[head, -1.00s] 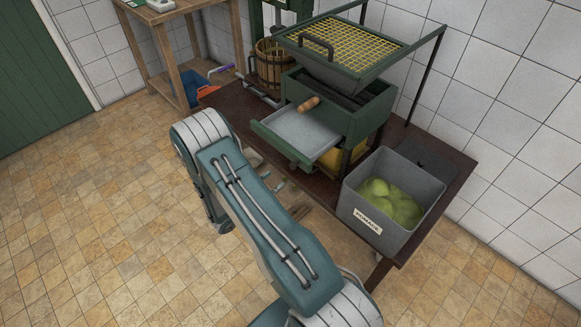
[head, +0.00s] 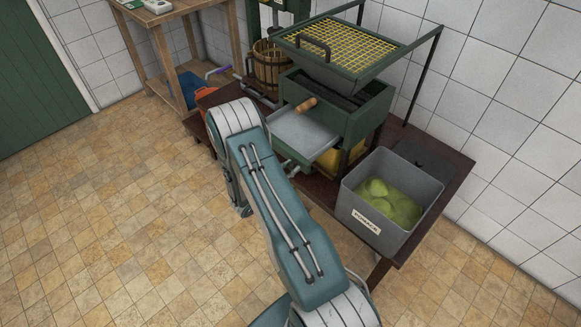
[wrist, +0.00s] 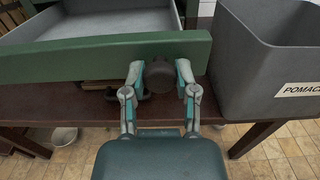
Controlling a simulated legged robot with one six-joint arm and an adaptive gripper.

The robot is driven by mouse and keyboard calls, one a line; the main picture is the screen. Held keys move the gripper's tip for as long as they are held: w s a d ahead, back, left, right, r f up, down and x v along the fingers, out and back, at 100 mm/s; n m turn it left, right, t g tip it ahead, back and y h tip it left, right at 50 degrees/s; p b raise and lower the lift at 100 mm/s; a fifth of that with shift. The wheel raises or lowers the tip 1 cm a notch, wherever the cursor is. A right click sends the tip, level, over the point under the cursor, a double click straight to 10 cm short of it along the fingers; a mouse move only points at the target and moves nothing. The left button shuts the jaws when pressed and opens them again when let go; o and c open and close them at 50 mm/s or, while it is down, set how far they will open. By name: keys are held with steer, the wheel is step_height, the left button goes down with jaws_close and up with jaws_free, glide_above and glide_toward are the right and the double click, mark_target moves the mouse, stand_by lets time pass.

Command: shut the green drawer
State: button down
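The green drawer stands pulled out from the green mill, with its grey tray (head: 302,134) showing in the head view. My arm hides part of its front there. In the wrist view, the green drawer front (wrist: 70,60) runs across the picture, with the grey inside of the tray behind it. A dark round knob (wrist: 160,77) on the front lies between the fingertips of my gripper (wrist: 160,72). The fingers are spread, one on each side of the knob. I cannot tell whether they touch it.
A grey pomace bin (head: 372,226) with green fruit pulp stands right of the drawer on the dark table (head: 452,172). A wooden crank handle (head: 306,104) sticks out above the tray. A slatted press basket (head: 270,66) stands behind. The tiled floor at left is clear.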

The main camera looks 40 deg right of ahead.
mark_target(324, 141)
steer(key=d, duration=0.5)
steer(key=w+d, duration=0.1)
steer(key=d, duration=1)
steer(key=shift+w+d, duration=0.25)
steer(key=shift+d, duration=0.1)
steer(key=shift+c, duration=1.9)
jaws_free()
steer(key=shift+a, duration=0.1)
steer(key=a, duration=0.8)
steer(key=s+a, duration=0.1)
steer(key=a, duration=0.3)
